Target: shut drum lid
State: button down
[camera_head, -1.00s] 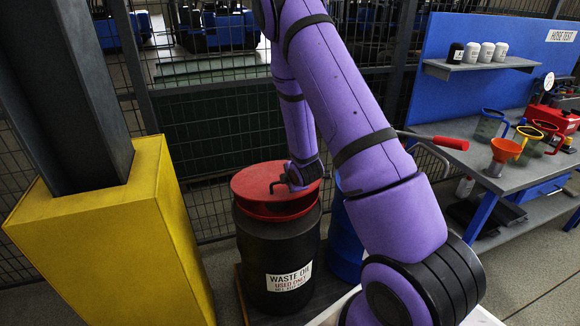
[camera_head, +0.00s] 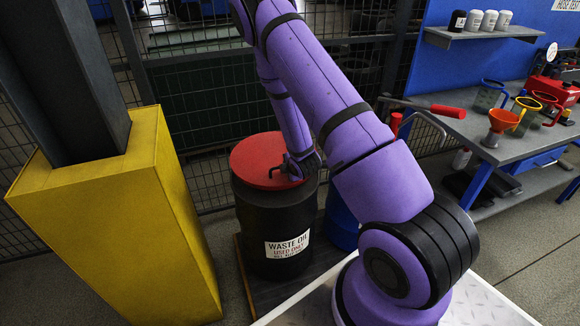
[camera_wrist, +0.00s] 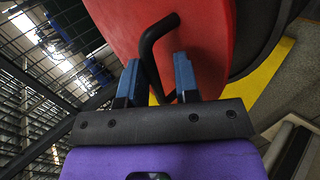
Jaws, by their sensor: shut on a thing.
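The black waste oil drum (camera_head: 262,222) stands upright with a white label on its front. Its red lid (camera_head: 258,160) lies across the drum's top and looks flat, with no gap that I can see at the front. My gripper (camera_head: 296,175) is at the right part of the lid, by its dark handle (camera_head: 278,170). In the wrist view, the bent black handle (camera_wrist: 148,50) rises from the red lid (camera_wrist: 205,45) and passes between the fingers of my gripper (camera_wrist: 158,78). The fingers are shut on the handle. My arm hides the lid's right edge.
A yellow post guard (camera_head: 120,220) stands at left. A blue drum (camera_head: 341,222) is close on the right of the black one. A workbench (camera_head: 475,130) with funnel and jugs is at right. A mesh fence (camera_head: 195,100) stands behind.

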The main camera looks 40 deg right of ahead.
jog(key=shift+s+a+f, duration=0.25)
jog(key=shift+s+f, duration=0.3)
jog(key=c, duration=1.2)
grip_release()
jog(key=shift+o, duration=0.2)
jog(key=v, duration=1)
jog(key=shift+r, duration=0.65)
jog(key=shift+d, duration=0.1)
